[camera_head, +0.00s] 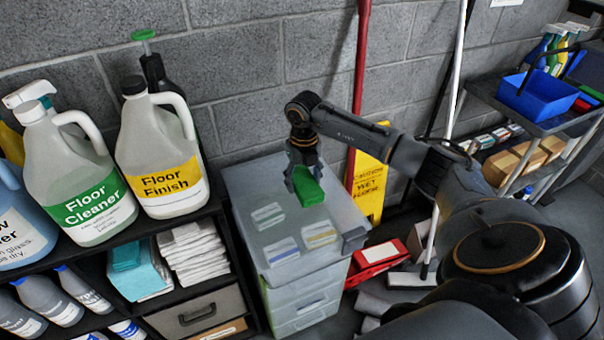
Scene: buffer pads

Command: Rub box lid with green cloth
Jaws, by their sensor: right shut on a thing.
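A translucent plastic box with a flat lid (240,185) stands against the wall in the middle of the view. Labels and pads show through the lid. The green cloth (308,187) is at the lid's upper right part. My right gripper (303,178) points down above the lid and is shut on the green cloth. The cloth appears to be at or just above the lid; I cannot tell if it touches. My left gripper is not in view.
A black shelf on the left holds floor cleaner (77,185) and floor finish (160,165) jugs. A red pole (361,60), a yellow wet-floor sign (369,185) and a red box (378,256) are right of the box. A cart with a blue bin (545,98) stands far right.

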